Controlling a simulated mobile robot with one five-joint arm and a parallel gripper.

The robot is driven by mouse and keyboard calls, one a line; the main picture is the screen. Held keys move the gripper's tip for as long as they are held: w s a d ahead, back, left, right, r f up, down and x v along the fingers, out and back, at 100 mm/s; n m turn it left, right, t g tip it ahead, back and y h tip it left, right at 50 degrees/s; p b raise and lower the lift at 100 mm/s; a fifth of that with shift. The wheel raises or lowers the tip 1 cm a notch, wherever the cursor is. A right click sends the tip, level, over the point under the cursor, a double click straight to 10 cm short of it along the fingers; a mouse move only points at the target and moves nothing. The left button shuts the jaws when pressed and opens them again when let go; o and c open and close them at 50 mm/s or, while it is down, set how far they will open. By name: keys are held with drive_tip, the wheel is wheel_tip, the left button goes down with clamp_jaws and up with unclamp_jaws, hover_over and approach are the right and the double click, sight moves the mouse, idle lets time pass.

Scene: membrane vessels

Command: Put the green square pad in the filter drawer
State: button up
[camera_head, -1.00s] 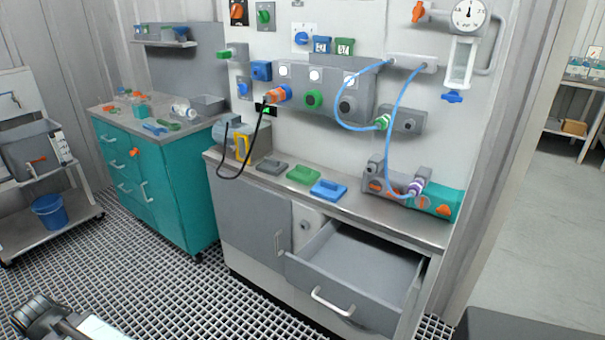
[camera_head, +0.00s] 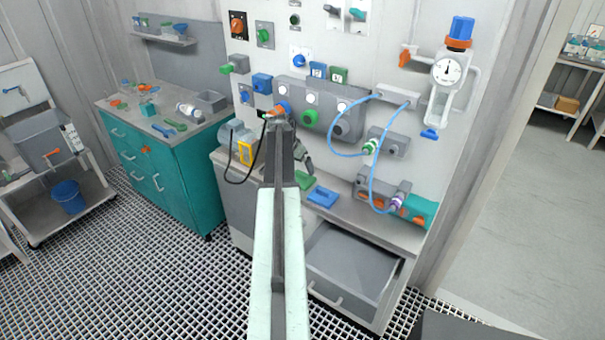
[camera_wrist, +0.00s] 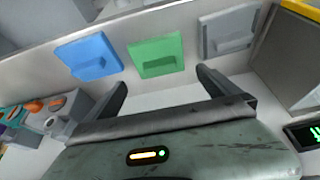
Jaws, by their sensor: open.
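The green square pad (camera_wrist: 156,56) lies flat on the counter between the blue and grey pads in the wrist view. In the head view only part of the green pad (camera_head: 304,180) shows beside my arm. My gripper (camera_wrist: 163,84) is open and empty, its two fingers apart and pointing toward the green pad. It also shows in the head view (camera_head: 304,165), over the counter just above the pad. The filter drawer (camera_head: 352,268) is pulled open below the counter, and its visible inside is empty. My arm hides its left side.
The blue pad (camera_wrist: 89,56) lies to the left of the green one and the grey pad (camera_wrist: 229,32) to the right in the wrist view. Blue hoses (camera_head: 376,150) hang above the counter's right part. A teal cabinet (camera_head: 165,170) stands at the left.

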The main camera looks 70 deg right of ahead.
sight(302, 174)
drive_tip(key=b+x, duration=0.2)
drive_tip(key=x, duration=0.1)
drive_tip(key=shift+w+a+b, duration=0.1)
drive_tip(key=shift+b, duration=0.25)
drive_tip(key=b+x, duration=0.4)
drive_tip(key=x, duration=0.1)
drive_tip(key=shift+f+b, duration=0.1)
drive_tip(key=shift+b, duration=0.25)
drive_tip(key=c, duration=1.3)
drive_tip(key=shift+o, duration=0.2)
drive_tip(key=shift+r+p, duration=0.95)
drive_tip(key=p+v, duration=0.2)
drive_tip(key=shift+s+r+p, duration=0.25)
drive_tip(key=shift+r+p, duration=0.05)
drive_tip(key=shift+r, duration=0.05)
drive_tip(key=a, duration=1.5)
drive_tip(key=shift+s+r+p, duration=0.4)
drive_tip(key=shift+r+p, duration=0.05)
